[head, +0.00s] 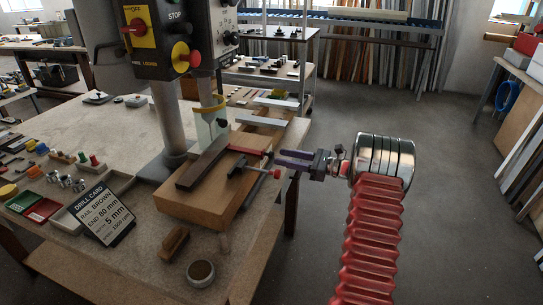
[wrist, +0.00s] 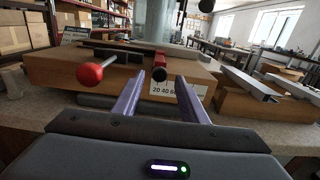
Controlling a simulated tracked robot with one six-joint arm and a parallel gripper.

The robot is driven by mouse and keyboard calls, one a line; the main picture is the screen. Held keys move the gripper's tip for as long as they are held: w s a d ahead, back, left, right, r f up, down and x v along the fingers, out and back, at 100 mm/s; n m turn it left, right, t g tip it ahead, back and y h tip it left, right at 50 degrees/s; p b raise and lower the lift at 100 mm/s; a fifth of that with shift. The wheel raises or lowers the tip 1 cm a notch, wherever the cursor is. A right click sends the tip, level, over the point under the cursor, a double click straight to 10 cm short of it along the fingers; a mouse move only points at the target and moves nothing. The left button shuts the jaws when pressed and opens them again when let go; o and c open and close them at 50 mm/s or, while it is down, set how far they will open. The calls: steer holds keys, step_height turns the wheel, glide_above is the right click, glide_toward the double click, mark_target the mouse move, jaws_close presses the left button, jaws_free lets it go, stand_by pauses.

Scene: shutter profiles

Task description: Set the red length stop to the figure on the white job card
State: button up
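My gripper (head: 281,159) has two purple fingers, apart and empty, at the right side of the wooden drilling block (head: 205,205). In the wrist view the open fingers (wrist: 159,77) point at the red-ended length stop (wrist: 159,73), which lies between their tips in the picture; contact is not visible. In the head view the red stop (head: 248,151) lies along the far side of the block. A white scale label (wrist: 165,89) under it reads 20, 40 and a partly hidden figure. The job card (head: 104,213) looks dark with white print: rail brown, end 80 mm, 5 mm, 1500 rpm.
A red ball knob (wrist: 90,73) on a rod sticks out left of the stop; it also shows in the head view (head: 277,173). A brown rail (head: 203,163) lies on the block. The drill column (head: 170,110) stands behind. A round tin (head: 200,273) is near the front edge.

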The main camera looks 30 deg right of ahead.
mark_target(272, 155)
steer(key=shift+x, duration=2.8)
jaws_close()
